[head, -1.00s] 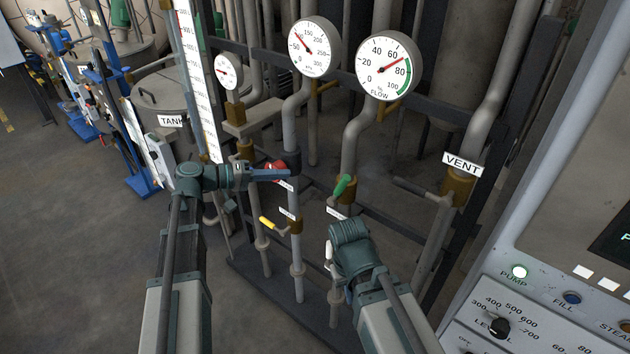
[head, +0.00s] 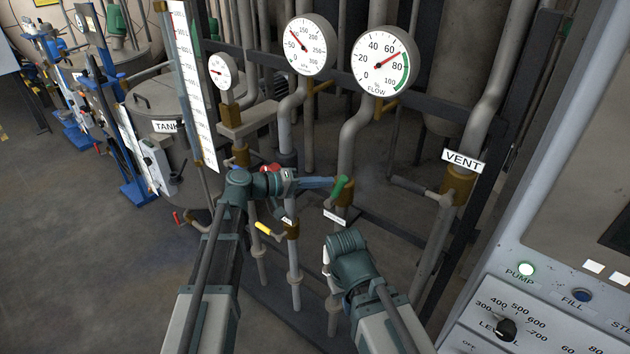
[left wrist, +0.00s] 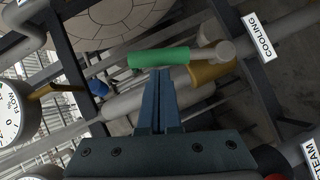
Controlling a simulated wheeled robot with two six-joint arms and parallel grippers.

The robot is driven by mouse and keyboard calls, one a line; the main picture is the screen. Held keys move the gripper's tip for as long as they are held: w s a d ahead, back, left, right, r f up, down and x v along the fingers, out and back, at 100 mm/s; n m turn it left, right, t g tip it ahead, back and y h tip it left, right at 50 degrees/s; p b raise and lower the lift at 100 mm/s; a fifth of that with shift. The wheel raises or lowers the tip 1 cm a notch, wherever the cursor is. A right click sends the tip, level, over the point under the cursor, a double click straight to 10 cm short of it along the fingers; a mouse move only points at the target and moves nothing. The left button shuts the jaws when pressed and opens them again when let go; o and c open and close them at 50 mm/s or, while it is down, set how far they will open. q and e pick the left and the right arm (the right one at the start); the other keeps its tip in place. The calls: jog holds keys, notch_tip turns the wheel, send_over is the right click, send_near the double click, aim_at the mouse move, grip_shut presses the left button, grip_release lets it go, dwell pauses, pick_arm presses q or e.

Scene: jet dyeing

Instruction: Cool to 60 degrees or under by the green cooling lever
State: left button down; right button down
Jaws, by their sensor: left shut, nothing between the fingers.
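The green cooling lever (head: 342,189) sits on a brass valve on a grey pipe, mid-picture in the head view. In the left wrist view the green handle (left wrist: 158,58) lies crosswise just ahead of the fingertips, near a COOLING label (left wrist: 263,37). My left gripper (head: 333,184) is shut and empty, its blue fingers pointing at the lever. Its tips (left wrist: 162,74) reach the handle's near edge; I cannot tell whether they touch. My right gripper (head: 347,244) is below and in front of the lever; its fingers are hidden.
A red handle (head: 270,168) and a yellow handle (head: 263,228) sit left of the lever. A VENT label (head: 463,160) marks a pipe at right. The flow gauge (head: 384,61) reads about 70. A control panel (head: 545,290) with a lit PUMP button fills the right.

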aim_at(339, 188)
jog(key=shift+r, duration=0.1)
dwell(0.3)
